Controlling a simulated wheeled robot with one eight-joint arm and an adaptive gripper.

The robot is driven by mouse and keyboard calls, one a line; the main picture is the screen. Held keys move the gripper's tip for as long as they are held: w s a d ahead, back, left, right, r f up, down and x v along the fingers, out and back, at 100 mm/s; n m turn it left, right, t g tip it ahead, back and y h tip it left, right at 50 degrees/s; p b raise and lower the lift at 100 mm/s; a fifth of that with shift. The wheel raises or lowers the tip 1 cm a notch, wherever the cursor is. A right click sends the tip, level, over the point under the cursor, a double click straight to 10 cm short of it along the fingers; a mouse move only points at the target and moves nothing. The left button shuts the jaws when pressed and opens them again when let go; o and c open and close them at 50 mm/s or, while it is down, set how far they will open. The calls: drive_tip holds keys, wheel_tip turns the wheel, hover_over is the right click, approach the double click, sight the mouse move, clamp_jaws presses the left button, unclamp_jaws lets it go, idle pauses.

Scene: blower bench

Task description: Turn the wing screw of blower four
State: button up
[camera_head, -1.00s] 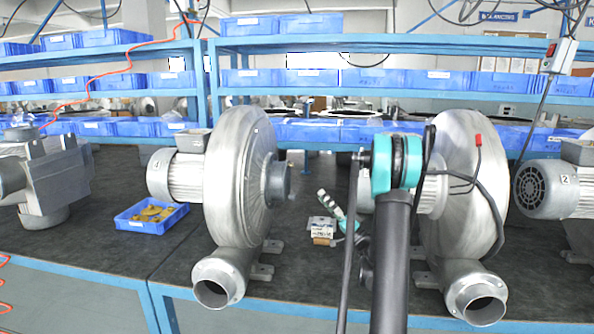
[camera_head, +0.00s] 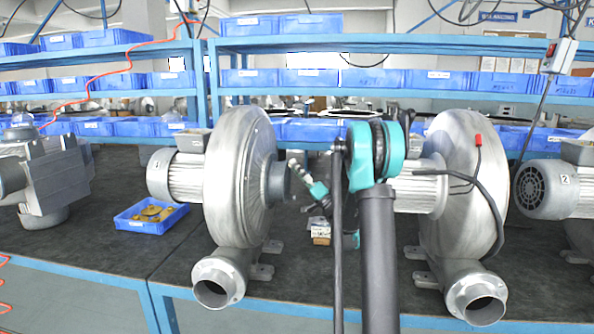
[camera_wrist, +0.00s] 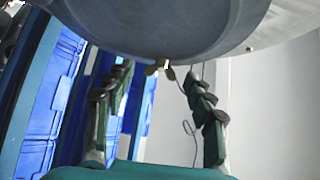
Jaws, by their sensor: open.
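Blower four (camera_head: 236,180), a grey metal blower with a "4" on its motor, stands left of centre in the head view. Its round inlet flange (camera_head: 279,185) faces my gripper (camera_head: 301,186), which is close to the flange's right side. In the wrist view a large grey rounded surface (camera_wrist: 165,30) fills the top. A small brass wing screw (camera_wrist: 151,71) shows at its lower edge. My gripper (camera_wrist: 158,76) is open there, one finger on each side of the screw, with no contact visible. The screw cannot be made out in the head view.
A second blower (camera_head: 462,180) stands to the right behind my arm, with a black cable. A blue tray (camera_head: 150,226) of yellow parts lies left of blower four. A small box (camera_head: 320,230) sits on the bench between the blowers. Shelves of blue bins run behind.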

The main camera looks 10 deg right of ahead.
drive_tip(key=c, duration=1.1)
drive_tip(key=shift+c, duration=0.3)
drive_tip(key=shift+m+h, duration=0.4)
drive_tip(key=shift+m, duration=0.1)
drive_tip(key=m+h, duration=0.1)
drive_tip(key=m, duration=0.1)
drive_tip(key=m+h, duration=0.3)
drive_tip(key=shift+s+r+m+h, duration=0.15)
drive_tip(key=shift+r+m+h, duration=0.15)
drive_tip(key=shift+r+m, duration=0.1)
drive_tip(key=m+g+h, duration=0.1)
drive_tip(key=m+g, duration=0.2)
drive_tip(key=g, duration=0.1)
drive_tip(key=r+m+g+h, duration=0.1)
drive_tip(key=m+g, duration=0.3)
drive_tip(key=m+g+h, duration=0.1)
drive_tip(key=m+g, duration=0.3)
drive_tip(key=shift+w+r, duration=0.2)
drive_tip(key=shift+w, duration=0.15)
drive_tip(key=shift+g, duration=0.3)
